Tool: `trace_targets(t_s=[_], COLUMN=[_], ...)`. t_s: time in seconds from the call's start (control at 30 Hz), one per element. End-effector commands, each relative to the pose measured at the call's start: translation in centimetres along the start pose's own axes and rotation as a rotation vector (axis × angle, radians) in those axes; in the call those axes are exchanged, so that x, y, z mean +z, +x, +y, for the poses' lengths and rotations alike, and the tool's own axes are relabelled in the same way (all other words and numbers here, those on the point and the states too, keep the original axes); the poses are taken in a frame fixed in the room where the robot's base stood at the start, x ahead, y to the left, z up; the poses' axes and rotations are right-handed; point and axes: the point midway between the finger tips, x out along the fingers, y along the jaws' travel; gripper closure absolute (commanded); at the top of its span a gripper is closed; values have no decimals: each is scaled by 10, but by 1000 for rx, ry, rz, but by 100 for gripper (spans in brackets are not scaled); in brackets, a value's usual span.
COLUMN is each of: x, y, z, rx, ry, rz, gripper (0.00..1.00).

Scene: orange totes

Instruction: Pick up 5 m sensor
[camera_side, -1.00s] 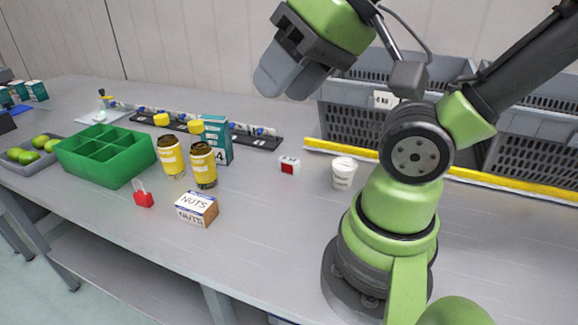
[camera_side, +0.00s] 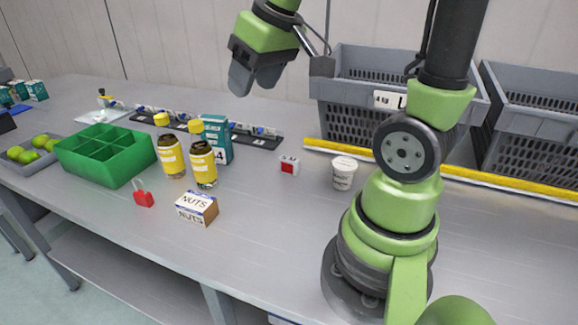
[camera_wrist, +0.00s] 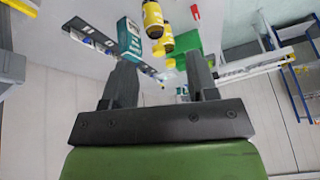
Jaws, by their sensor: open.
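A small white block with a red face (camera_side: 289,165) stands on the grey table in the side view, left of a white cup; its print is too small to read, so I cannot tell if it is the 5 m sensor. My gripper (camera_side: 256,80) is high above the back of the table, well above and behind the block, tilted. In the wrist view my gripper (camera_wrist: 162,76) has its two fingers apart with nothing between them. The block is not clearly visible in the wrist view.
The white cup (camera_side: 343,173) stands right of the block. Yellow-capped bottles (camera_side: 204,165), a teal box (camera_side: 222,140), a nuts box (camera_side: 197,208), a red padlock (camera_side: 143,198) and a green divided bin (camera_side: 125,172) lie left. Grey crates (camera_side: 345,125) stand behind a yellow strip (camera_side: 340,149).

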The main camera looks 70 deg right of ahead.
Motion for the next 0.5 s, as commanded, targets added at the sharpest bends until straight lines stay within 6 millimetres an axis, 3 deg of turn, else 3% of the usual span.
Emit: trace_targets(t_s=[0.1,0.2,0.4,0.5], x=[-12,-12,9,21], y=[39,71,125,141], z=[45,85,150,168], rx=[44,63,62,56], ry=[-31,-66,-124,-143], rz=[-80,-141,-237,-263], gripper=[47,47,47,47])
